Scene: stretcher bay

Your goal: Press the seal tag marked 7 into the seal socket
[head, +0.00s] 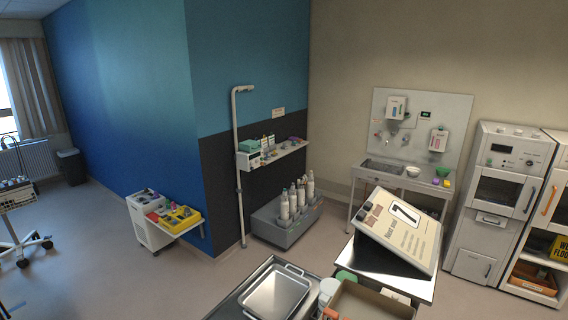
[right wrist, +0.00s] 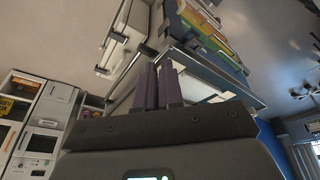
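A tilted white-and-tan board with a large black 7 (head: 404,213) stands on the steel table at the front right in the head view. I cannot tell whether it has to do with the seal tag. I cannot make out a small seal tag or a seal socket in either view. My right gripper (right wrist: 158,84) shows in the right wrist view, with two dark purple fingers side by side. They look closed together with nothing between them. My left gripper is in neither view.
A steel tray (head: 274,294) and an open cardboard box (head: 368,302) are at the front. The left floor is mostly clear.

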